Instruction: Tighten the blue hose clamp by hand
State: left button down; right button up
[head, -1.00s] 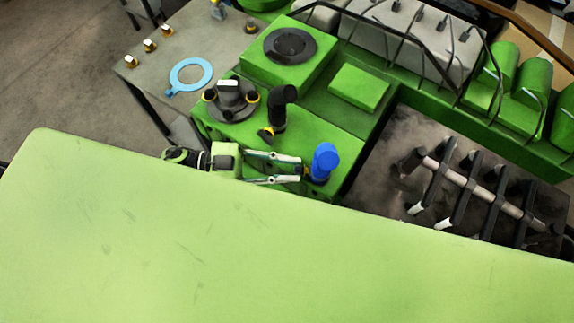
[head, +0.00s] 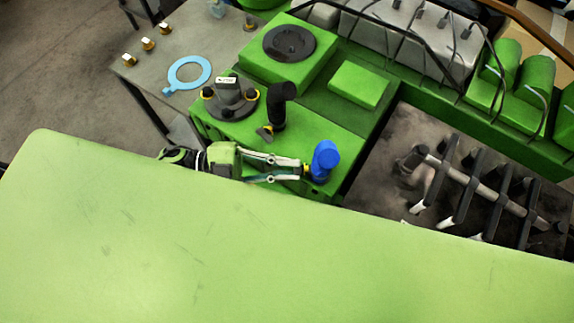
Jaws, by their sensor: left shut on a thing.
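The blue hose piece (head: 324,157) stands on the near edge of the green engine block (head: 300,125). My left gripper (head: 303,169) reaches in from the left, low over the block. Its fingertips are shut on the small yellow-and-dark screw of the blue hose clamp (head: 308,170), at the left side of the blue hose. The clamp band itself is too small to make out. My right gripper is not in view.
A black hose elbow (head: 279,105) and a grey flanged housing (head: 230,97) stand on the block behind my gripper. A light-blue gasket ring (head: 187,74) and several brass fittings (head: 148,44) lie on the grey table (head: 200,35). A rail with several black rockers (head: 470,180) is at right.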

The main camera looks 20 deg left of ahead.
pick_arm(q)
jog(key=c, duration=2.1)
grip_release()
jog(key=shift+a, duration=0.1)
jog(key=v, duration=1.2)
